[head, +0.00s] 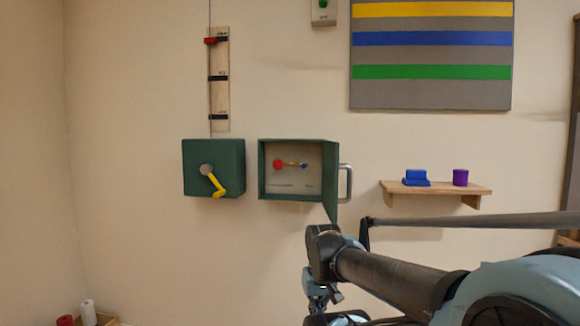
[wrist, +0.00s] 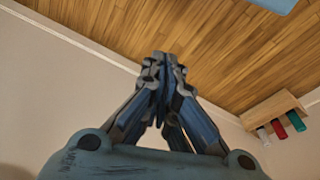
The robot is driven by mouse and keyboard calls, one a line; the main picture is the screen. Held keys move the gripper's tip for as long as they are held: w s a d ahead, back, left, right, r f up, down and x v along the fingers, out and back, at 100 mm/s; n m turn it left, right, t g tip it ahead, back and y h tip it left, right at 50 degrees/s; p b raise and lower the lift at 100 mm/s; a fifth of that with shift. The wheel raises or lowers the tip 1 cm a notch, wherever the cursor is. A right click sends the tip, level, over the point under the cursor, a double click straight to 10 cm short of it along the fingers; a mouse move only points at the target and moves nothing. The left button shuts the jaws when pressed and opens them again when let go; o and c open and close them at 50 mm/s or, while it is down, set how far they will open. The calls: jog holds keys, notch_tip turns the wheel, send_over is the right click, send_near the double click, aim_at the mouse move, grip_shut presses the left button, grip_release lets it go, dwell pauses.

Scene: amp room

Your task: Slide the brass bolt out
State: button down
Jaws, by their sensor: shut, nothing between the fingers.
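A green box (head: 262,193) on the wall stands open, its door (head: 331,170) swung out on the right with a grey handle (head: 346,182). Inside, a red round knob (head: 278,164) sits left of a thin rod. At the rod's right end is a small brass-coloured piece (head: 304,165), perhaps the brass bolt, with a blue bit beside it; it is too small to make out. My gripper (wrist: 162,65) is shut and empty in the wrist view, pointing at the wooden floor. In the head view it hangs below the box, partly hidden by my arm.
Left of the open box is a closed green box (head: 213,150) with a yellow lever (head: 216,185). A shelf (head: 440,188) at the right holds blue blocks (head: 416,178) and a purple cylinder (head: 460,177).

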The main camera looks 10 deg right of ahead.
jog(key=w+d+r+n+t+h, duration=0.25)
jog(key=w+r+h, duration=0.35)
jog(key=w+r, duration=1.85)
jog(key=w+a+r+t+h, duration=0.1)
jog(key=w+a+r+h, duration=0.2)
jog(key=w+a+r, duration=0.2)
jog(key=w+a+r+t+h, duration=0.1)
jog(key=w+a+r+h, duration=0.3)
jog(key=w+r, duration=0.6)
jog(key=shift+a+t, duration=0.35)
jog(key=shift+a, duration=0.7)
jog(key=shift+n+h, duration=0.25)
jog(key=shift+h, duration=0.05)
